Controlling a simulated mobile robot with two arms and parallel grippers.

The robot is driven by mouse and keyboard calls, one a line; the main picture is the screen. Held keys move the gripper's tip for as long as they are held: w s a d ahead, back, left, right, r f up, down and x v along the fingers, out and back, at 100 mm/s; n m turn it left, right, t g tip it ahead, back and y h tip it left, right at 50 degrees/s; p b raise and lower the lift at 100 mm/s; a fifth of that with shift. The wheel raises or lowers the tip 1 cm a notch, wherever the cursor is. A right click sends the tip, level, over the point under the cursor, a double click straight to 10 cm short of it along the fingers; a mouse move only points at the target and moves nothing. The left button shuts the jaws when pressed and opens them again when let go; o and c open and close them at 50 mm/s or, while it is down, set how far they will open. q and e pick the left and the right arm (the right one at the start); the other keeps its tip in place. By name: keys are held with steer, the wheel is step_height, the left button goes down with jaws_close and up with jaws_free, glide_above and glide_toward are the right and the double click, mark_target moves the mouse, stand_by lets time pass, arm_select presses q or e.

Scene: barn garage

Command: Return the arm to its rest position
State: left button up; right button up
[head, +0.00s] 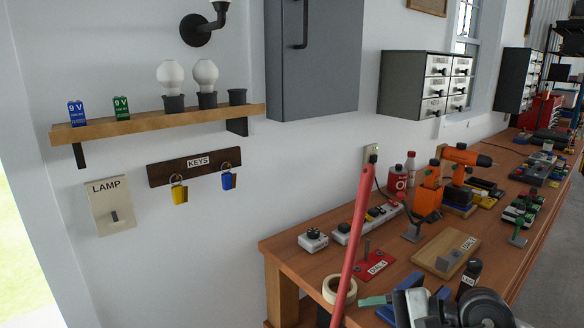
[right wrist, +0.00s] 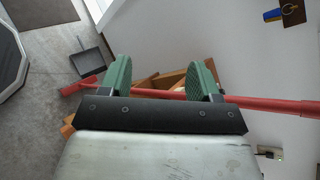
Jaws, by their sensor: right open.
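My right gripper (head: 405,297) is at the bottom of the head view, over the near part of the workbench and right of a red pole (head: 355,228). In the right wrist view my right gripper (right wrist: 163,78) has its two green fingers spread apart, with nothing seen held between them. The red pole (right wrist: 270,103) crosses that view behind the fingers; whether it touches them cannot be told. Much of the right arm is outside the head view. My left gripper shows in neither view.
The wooden workbench (head: 285,244) runs along the wall, crowded with a tape roll (head: 331,290), a wooden block board (head: 436,262), an orange drill (head: 462,157) and other tools. A shelf (head: 150,124) and grey cabinet (head: 325,60) hang above. A dustpan (right wrist: 91,61) lies on the floor.

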step_height(320, 180, up, 6)
steer(key=s+a+m+t+y, duration=0.25)
steer(key=m+t+y, duration=0.4)
steer(key=m, duration=0.65)
steer(key=w+d+f+m+t+h, duration=0.1)
steer(key=d+f+m+t+h, duration=0.3)
steer(key=m+h, duration=0.75)
steer(key=w+d+f+m+t+h, duration=0.1)
steer(key=d+f+m+t+h, duration=0.35)
steer(key=m, duration=1.15)
steer(key=s+d+f+m+g+h, duration=0.4)
steer(key=s+f+m+g+h, duration=0.1)
steer(key=f+m, duration=0.25)
steer(key=s+a+f+m+g+y, duration=0.25)
steer(key=s+f+m+g, duration=0.75)
steer(key=s, duration=0.6)
step_height(320, 180, down, 29)
steer(key=s+n+g, duration=0.2)
steer(key=s+d+f+g, duration=0.1)
steer(key=s+d+f, duration=0.1)
steer(key=s+f, duration=1.2)
steer(key=shift+s+d+f, duration=0.15)
steer(key=shift+s+f, duration=0.05)
steer(key=shift+s, duration=0.15)
